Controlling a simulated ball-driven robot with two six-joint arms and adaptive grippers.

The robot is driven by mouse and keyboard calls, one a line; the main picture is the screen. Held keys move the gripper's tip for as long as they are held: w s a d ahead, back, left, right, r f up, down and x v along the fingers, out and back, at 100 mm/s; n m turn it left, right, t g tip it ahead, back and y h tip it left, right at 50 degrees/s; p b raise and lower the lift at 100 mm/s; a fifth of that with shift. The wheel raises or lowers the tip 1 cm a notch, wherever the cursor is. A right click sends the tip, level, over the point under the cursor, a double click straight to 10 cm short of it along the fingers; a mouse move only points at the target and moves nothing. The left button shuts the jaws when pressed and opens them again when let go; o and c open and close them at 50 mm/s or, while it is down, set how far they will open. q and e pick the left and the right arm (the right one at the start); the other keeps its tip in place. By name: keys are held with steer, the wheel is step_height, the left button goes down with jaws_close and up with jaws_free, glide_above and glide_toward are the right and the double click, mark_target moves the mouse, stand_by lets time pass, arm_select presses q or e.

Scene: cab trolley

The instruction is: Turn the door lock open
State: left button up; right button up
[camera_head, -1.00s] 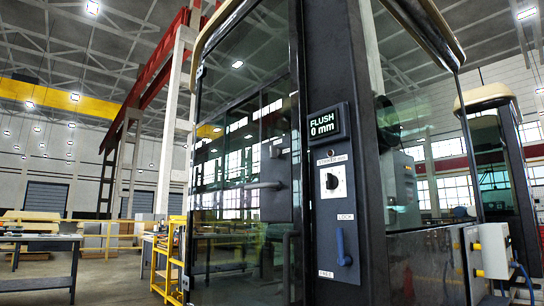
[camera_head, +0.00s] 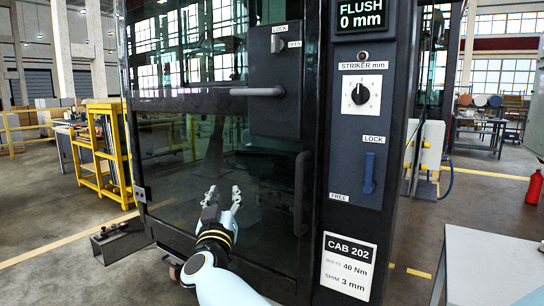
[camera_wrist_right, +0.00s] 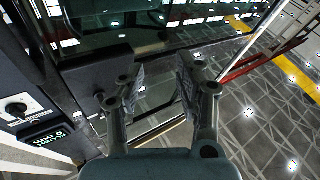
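The door lock (camera_head: 277,43) is a small grey turn knob on the dark lock box (camera_head: 275,88) of the glass cab door. Its tab points up or down, in line with the LOCK label above; the OPEN label (camera_head: 294,43) is to its right. My right gripper (camera_head: 223,196) is open and empty, in front of the lower door glass, well below and left of the knob. Its spread fingers also show in the right wrist view (camera_wrist_right: 155,85); the knob is not clear there. My left gripper is out of view.
A vertical pull handle (camera_head: 301,194) stands on the door right of my gripper. The pillar carries a striker dial (camera_head: 360,93) and a blue lever (camera_head: 369,173) between LOCK and FREE labels. A grey table (camera_head: 490,265) is at lower right; a yellow rack (camera_head: 105,155) stands left.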

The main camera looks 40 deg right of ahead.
step_height(320, 180, up, 23)
steer(key=d+m+g+h+p, duration=0.3)
steer(key=m+g+h+p, duration=0.1)
steer(key=m+g+h, duration=0.25)
steer(key=m+g+y+p, duration=0.2)
steer(key=m+g+p, duration=0.1)
steer(key=g, duration=0.1)
glide_toward(273, 39)
steer(key=p+x, duration=0.2)
steer(key=x, duration=0.7)
steer(key=shift+w+r, duration=0.1)
steer(key=shift+w+d, duration=0.2)
steer(key=shift+d, duration=0.15)
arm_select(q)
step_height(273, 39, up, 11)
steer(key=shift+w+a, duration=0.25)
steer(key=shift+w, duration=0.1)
arm_select(e)
steer(key=shift+c, duration=0.4)
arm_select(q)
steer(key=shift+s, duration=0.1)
arm_select(e)
jaws_close()
